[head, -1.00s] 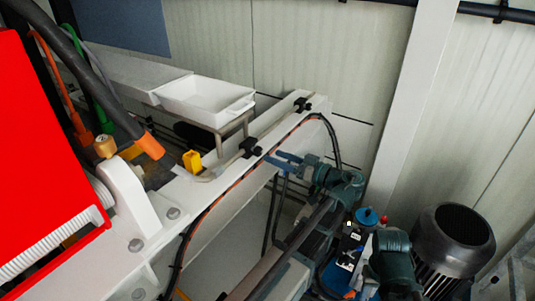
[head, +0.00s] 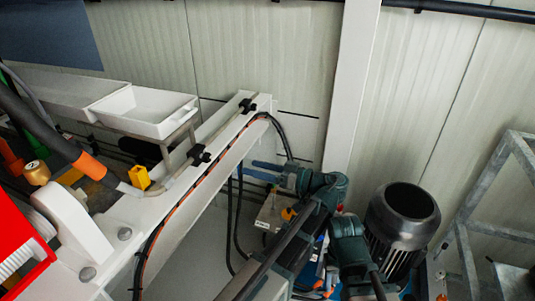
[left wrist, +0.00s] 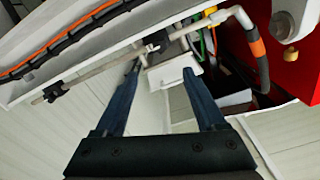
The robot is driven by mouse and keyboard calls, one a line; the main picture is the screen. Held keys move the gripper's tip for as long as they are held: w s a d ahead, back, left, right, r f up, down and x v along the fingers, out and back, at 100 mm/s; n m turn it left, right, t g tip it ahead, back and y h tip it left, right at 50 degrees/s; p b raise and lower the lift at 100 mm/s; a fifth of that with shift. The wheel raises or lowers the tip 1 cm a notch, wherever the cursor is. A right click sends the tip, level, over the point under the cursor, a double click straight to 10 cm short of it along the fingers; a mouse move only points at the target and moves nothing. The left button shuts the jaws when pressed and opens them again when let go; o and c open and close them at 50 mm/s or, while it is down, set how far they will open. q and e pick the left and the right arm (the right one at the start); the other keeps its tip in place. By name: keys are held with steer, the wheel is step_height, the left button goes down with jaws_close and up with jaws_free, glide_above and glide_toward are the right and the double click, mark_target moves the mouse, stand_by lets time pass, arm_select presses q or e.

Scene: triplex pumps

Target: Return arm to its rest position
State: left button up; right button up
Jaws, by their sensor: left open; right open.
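My left gripper (head: 247,167) is open and empty, its two blue fingers pointing left in the head view. It is just right of the white beam (head: 190,180) there, apart from it as far as I can tell. In the left wrist view the open gripper (left wrist: 162,72) has nothing between its fingertips; a white tray (left wrist: 172,72) shows behind them. My dark teal arm comes up from the bottom of the head view. No fingers of my right gripper show.
A pipe with black clamps (head: 200,155) runs along the beam. A yellow part (head: 139,177), a white tray (head: 144,110) and a red housing (head: 18,245) are at left. A dark cylindrical motor (head: 402,222) and a grey metal frame (head: 490,200) stand at right.

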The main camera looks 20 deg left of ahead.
arm_select(q)
steer(key=s+a+f+m+h, duration=0.1)
steer(key=s+f+m+h, duration=0.15)
steer(key=f, duration=0.35)
steer(key=s+a+f+m+g+h, duration=0.1)
steer(key=s+f+m+h, duration=0.15)
steer(key=f+h, duration=0.2)
steer(key=s+a+f+m+h, duration=0.1)
steer(key=f+m+h, duration=0.2)
steer(key=f, duration=0.4)
steer(key=s+d+f+m+h, duration=0.4)
steer(key=d+f+m+h, duration=0.1)
steer(key=d+h, duration=0.25)
steer(key=s+d+r+m+p, duration=0.4)
steer(key=s+d+r+p, duration=0.1)
steer(key=d, duration=0.6)
steer(key=shift+s+r+g+y+p, duration=0.2)
steer(key=shift+r+g+y+p, duration=0.3)
steer(key=shift+r, duration=0.35)
